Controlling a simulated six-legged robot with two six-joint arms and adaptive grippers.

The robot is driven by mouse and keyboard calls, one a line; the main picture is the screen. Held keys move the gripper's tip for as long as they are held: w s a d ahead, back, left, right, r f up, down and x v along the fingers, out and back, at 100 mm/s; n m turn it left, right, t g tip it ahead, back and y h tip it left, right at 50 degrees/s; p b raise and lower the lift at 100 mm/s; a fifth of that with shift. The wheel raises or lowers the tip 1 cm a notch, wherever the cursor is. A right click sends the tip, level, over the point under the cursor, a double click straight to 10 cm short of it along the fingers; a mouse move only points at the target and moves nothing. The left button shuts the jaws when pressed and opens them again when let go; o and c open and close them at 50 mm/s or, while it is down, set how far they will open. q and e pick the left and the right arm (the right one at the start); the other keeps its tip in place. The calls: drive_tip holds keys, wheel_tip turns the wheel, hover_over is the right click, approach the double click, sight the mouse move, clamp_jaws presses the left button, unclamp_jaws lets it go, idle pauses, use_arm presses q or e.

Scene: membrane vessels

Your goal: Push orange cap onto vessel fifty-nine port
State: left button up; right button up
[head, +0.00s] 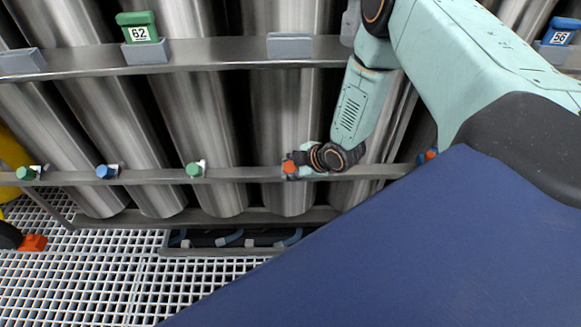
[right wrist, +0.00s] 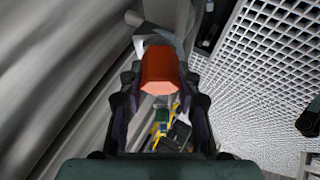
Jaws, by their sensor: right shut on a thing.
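The orange cap (head: 290,167) is at the lower rail in the head view, in front of a steel vessel (head: 285,110) right of centre. My right gripper (head: 298,167) is shut on it. In the right wrist view the orange cap (right wrist: 161,70) sits between the dark fingers of my right gripper (right wrist: 163,95). The port behind the cap is hidden, so I cannot tell whether the cap is seated on it. No number fifty-nine shows; the plate holder (head: 290,46) above this vessel bears no readable sign. My left gripper is not in view.
Green (head: 195,169) and blue (head: 107,171) caps sit along the lower rail (head: 240,173). A green sign reads 62 (head: 140,33), a blue one 56 (head: 558,38). An orange-ended black object (head: 33,243) is at the far left. White floor grating (head: 90,280) is open below.

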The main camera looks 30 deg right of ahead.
drive_tip(key=o, duration=1.1)
drive_tip(key=shift+o, duration=0.2)
drive_tip(key=v, duration=1.2)
drive_tip(key=shift+f, duration=0.1)
